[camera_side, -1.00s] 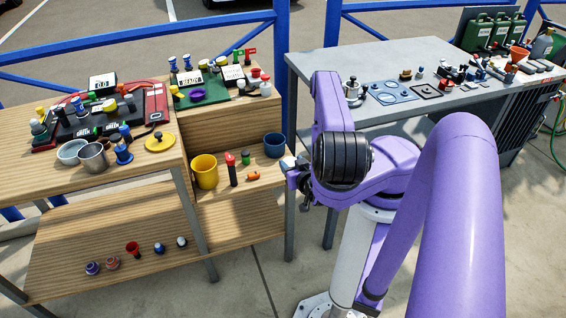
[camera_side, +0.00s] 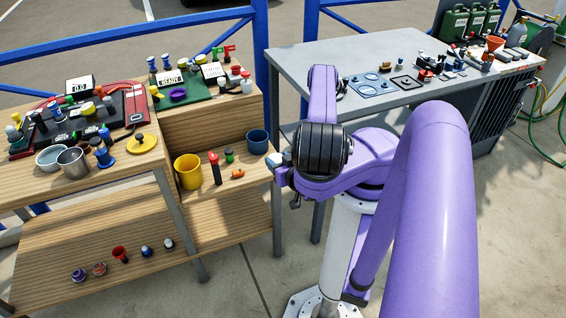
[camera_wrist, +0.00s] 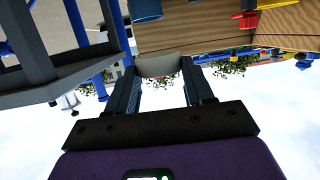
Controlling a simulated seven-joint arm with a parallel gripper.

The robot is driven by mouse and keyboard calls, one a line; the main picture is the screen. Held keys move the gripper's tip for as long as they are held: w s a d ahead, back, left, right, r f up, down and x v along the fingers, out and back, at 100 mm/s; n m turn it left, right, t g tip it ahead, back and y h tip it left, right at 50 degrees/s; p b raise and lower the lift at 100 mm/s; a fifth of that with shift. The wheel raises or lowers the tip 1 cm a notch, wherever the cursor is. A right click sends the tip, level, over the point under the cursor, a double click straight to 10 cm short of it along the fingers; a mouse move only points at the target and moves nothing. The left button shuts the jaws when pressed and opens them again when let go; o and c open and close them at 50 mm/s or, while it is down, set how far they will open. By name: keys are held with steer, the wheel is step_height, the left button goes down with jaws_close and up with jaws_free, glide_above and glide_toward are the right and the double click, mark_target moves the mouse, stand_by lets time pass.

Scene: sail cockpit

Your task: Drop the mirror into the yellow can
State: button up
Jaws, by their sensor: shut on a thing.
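The yellow can (camera_side: 188,172) stands upright on the lower step of the wooden bench in the side view, open at the top. My gripper (camera_side: 281,166) is to the right of it, past the blue cup, at the bench's right end. In the wrist view my gripper (camera_wrist: 157,74) has its two fingers on either side of a pale grey rounded piece (camera_wrist: 157,64), which I take to be the mirror. Its full shape is hidden. In the side view it cannot be made out clearly at the gripper's tip.
A blue cup (camera_side: 257,142) stands between my gripper and the can. A grey metal table (camera_side: 320,65) is behind my arm. A steel cup (camera_side: 73,161) is at left.

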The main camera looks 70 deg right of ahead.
steer(key=w+a+r+n+t+y, duration=0.25)
steer(key=w+n+y, duration=0.2)
steer(key=w, duration=0.95)
steer(key=w+a+r+n+t+y, duration=0.1)
steer(key=w+r+n+y, duration=0.35)
steer(key=w, duration=1.05)
step_height(320, 180, down, 6)
steer(key=shift+y, duration=0.4)
steer(key=shift+s, duration=0.1)
steer(key=o, duration=1.1)
steer(key=v, duration=1.7)
steer(key=shift+s+f, duration=0.15)
steer(key=shift+s, duration=0.15)
